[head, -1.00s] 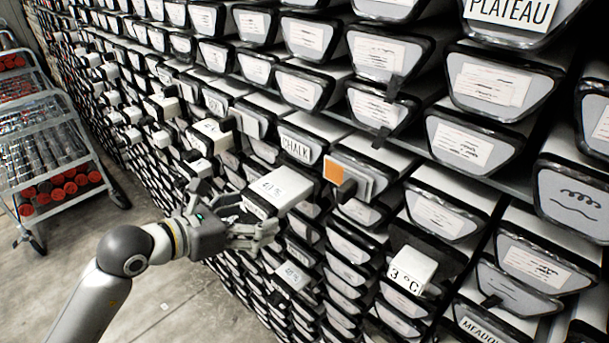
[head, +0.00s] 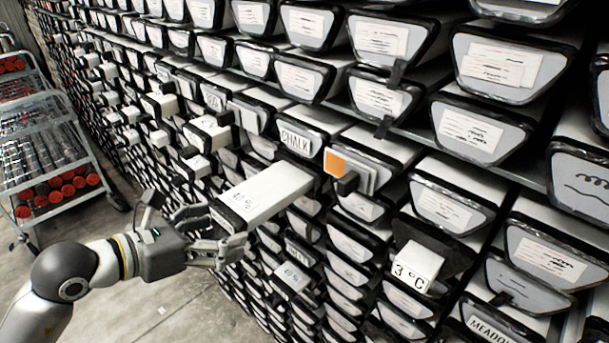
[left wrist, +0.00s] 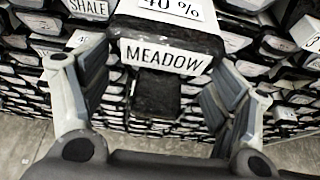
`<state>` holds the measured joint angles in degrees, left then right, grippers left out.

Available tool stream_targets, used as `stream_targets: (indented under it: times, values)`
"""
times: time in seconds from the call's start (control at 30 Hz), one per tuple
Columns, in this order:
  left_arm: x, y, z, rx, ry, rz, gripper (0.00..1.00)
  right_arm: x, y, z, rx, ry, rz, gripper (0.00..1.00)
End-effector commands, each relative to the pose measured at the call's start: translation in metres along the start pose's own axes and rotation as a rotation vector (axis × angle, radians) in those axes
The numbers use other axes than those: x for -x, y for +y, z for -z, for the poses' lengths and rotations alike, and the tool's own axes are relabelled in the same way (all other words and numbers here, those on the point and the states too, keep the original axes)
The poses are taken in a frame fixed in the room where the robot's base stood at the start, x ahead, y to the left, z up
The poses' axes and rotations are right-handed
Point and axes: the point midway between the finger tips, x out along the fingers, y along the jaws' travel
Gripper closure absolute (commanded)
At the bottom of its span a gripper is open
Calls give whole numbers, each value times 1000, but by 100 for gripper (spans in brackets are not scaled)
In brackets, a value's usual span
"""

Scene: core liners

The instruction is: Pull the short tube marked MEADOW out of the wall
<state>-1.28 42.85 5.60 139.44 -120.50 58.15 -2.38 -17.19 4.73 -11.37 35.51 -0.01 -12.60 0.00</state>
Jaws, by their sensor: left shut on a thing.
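The short tube (head: 265,190), white on top with "40 %" and dark at its front end, sticks far out of the wall of tubes. In the left wrist view its front label reads MEADOW (left wrist: 165,57). My left gripper (head: 212,222) is shut on the tube's front end, with a finger on either side; the gripper also shows in the left wrist view (left wrist: 163,92). The tube's back end meets the wall below the CHALK label (head: 296,141); how much is still inside is hidden. My right gripper is in neither view.
A tube marked 3 °C (head: 415,265) and one with an orange square (head: 336,163) jut out to the right. Another MEADOW label (head: 490,329) is at the bottom right. A wheeled rack (head: 55,150) stands at the left. The floor before the wall is free.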

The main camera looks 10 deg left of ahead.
Motion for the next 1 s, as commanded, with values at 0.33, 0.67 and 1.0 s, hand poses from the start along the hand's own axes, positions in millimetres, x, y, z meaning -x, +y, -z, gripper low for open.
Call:
stream_targets:
  times: [0.33, 0.67, 1.0]
  values:
    - [25, 0, 10, 1, -1, -1, 80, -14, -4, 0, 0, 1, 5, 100]
    - [44, -1, 18, 0, -1, 1, 80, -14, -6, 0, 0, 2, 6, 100]
    - [46, 0, 18, -2, -2, 0, 14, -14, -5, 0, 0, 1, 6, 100]
